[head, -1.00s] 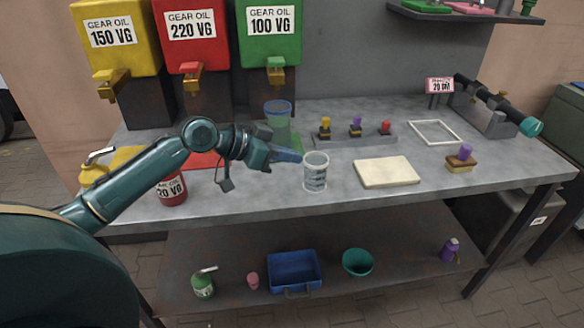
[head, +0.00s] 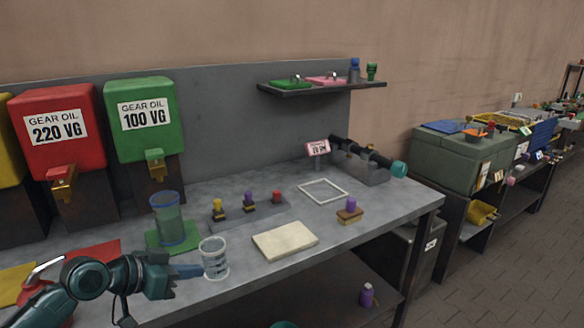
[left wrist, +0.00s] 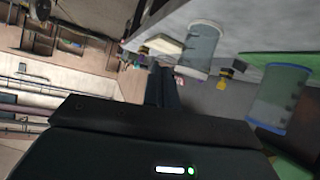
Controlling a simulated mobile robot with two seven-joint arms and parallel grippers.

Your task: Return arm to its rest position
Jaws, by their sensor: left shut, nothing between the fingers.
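My left arm comes in at the lower left of the head view. Its gripper (head: 190,271) is shut and empty, with its tips just left of a clear measuring cup (head: 215,258) that stands upright on the grey workbench (head: 205,292). I cannot tell whether the tips touch the cup. The left wrist view shows the shut fingers (left wrist: 162,85) and the cup (left wrist: 198,48) beside them. My right gripper is not in view.
A blue-rimmed clear beaker (head: 170,218) stands on a green mat (head: 196,243). Red (head: 58,130) and green (head: 146,118) oil dispensers stand behind.

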